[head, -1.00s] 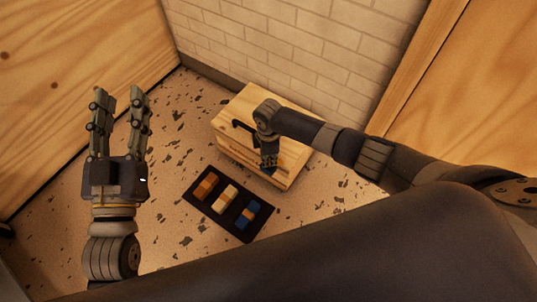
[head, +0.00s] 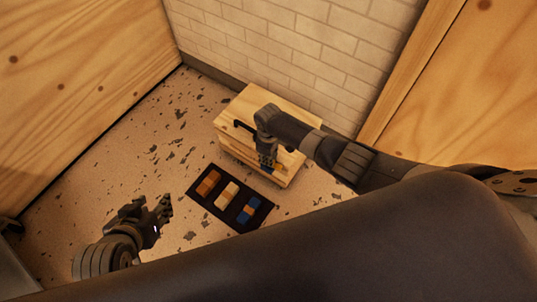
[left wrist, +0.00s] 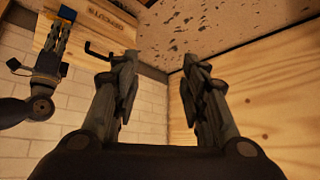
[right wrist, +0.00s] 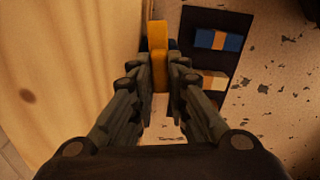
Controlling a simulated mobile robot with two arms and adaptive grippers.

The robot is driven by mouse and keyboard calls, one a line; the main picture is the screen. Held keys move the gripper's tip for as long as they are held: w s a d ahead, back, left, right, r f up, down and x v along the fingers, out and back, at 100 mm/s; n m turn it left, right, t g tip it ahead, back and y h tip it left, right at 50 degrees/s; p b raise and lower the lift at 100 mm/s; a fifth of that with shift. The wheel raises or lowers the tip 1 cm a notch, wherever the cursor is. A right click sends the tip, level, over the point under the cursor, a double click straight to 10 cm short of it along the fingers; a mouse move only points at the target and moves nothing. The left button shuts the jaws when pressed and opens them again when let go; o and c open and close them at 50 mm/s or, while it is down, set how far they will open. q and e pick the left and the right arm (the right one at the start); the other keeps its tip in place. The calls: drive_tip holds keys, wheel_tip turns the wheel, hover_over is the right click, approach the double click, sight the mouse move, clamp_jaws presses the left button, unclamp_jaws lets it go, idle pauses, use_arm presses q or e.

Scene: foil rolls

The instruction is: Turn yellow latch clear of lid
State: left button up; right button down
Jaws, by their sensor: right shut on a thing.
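The yellow latch (right wrist: 159,55) shows as an upright yellow bar in the right wrist view. My right gripper (right wrist: 160,75) is shut on it, with a finger on each side. In the head view the right gripper (head: 267,160) is at the front of the wooden box (head: 236,110), and the arm hides part of the lid. The latch cannot be made out there. My left gripper (head: 162,208) is low at the left, away from the box. In the left wrist view its fingers (left wrist: 158,75) are apart with nothing between them.
A black tray (head: 209,198) in front of the box holds an orange-brown, a tan and a blue roll. A black handle (head: 242,126) sticks out from the box. A brick wall (head: 290,45) stands close behind, and wooden panels rise left and right. The speckled surface at left is clear.

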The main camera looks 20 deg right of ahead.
use_arm(q)
drive_tip(key=shift+s+a+f+g+y+p, duration=0.1)
drive_tip(key=shift+s+a+f+g, duration=0.3)
drive_tip(key=shift+s, duration=0.45)
drive_tip(key=shift+s+a+f+g+y+p, duration=0.15)
drive_tip(key=shift+s+f+g, duration=0.1)
drive_tip(key=shift+s+g, duration=0.5)
drive_tip(key=shift+s+a+f+g+y+p, duration=0.1)
drive_tip(key=shift+s+a+f+g, duration=0.2)
drive_tip(key=shift+s, duration=0.7)
use_arm(e)
drive_tip(key=shift+m, duration=1)
drive_tip(key=c, duration=1.6)
unclamp_jaws()
drive_tip(key=shift+o, duration=0.2)
use_arm(q)
drive_tip(key=shift+f, duration=0.1)
use_arm(e)
drive_tip(key=shift+r, duration=0.15)
wheel_tip(320, 180, up, 12)
